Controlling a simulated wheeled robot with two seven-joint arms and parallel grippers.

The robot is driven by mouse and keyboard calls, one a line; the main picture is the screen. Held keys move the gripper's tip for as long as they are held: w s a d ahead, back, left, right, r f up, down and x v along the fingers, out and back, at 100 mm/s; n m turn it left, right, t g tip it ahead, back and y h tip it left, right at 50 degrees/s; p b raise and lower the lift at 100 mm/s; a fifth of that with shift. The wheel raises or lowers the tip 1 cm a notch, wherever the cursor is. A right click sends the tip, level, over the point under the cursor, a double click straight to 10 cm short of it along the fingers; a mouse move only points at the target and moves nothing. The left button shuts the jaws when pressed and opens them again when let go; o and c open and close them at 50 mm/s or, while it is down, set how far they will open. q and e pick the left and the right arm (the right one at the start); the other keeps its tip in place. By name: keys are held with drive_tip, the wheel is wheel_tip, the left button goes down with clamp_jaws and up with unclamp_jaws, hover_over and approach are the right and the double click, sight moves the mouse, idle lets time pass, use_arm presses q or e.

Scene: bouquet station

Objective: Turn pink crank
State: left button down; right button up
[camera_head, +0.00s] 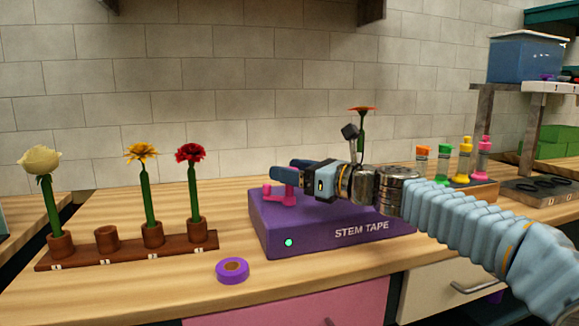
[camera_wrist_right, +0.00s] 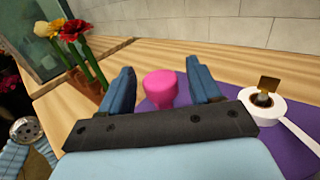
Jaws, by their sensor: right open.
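The pink crank (camera_head: 290,194) is on top of the purple stem tape box (camera_head: 330,232), near its left end. My right gripper (camera_head: 283,170) comes in from the right over the box, its fingers at the crank. In the right wrist view, the crank's round pink knob (camera_wrist_right: 160,87) sits between the two open blue fingers (camera_wrist_right: 158,68), with a gap visible on each side. The fingers and wrist hide part of the crank and the box's top in the head view. My left gripper is not in view.
A brown rack (camera_head: 130,252) with several pots and three flowers stands left of the box. A purple tape roll (camera_head: 233,271) lies in front. An orange flower (camera_head: 362,110) rises behind my right wrist. Bare table lies between rack and box.

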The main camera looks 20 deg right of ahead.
drive_tip(key=shift+w+a, duration=0.3)
drive_tip(key=shift+c, duration=0.4)
drive_tip(key=c, duration=0.8)
drive_tip(key=shift+c, duration=0.2)
drive_tip(key=shift+m+t+h, duration=0.4)
drive_tip(key=shift+h, duration=0.1)
drive_tip(key=shift+m+h, duration=0.3)
drive_tip(key=shift+h, duration=0.1)
drive_tip(key=m+t+h, duration=0.1)
drive_tip(key=m+h, duration=0.1)
drive_tip(key=m+t+h+b, duration=0.1)
drive_tip(key=h, duration=0.2)
drive_tip(key=shift+a+f+m+t, duration=0.1)
drive_tip(key=shift+m+t, duration=0.3)
drive_tip(key=shift+m+t+h+b, duration=0.15)
drive_tip(key=shift+m+h+b, duration=0.2)
drive_tip(key=shift+m+h, duration=0.85)
drive_tip(key=shift+m+t+h+b, duration=0.15)
drive_tip(key=shift+m+h+b, duration=0.35)
drive_tip(key=shift+h, duration=1.3)
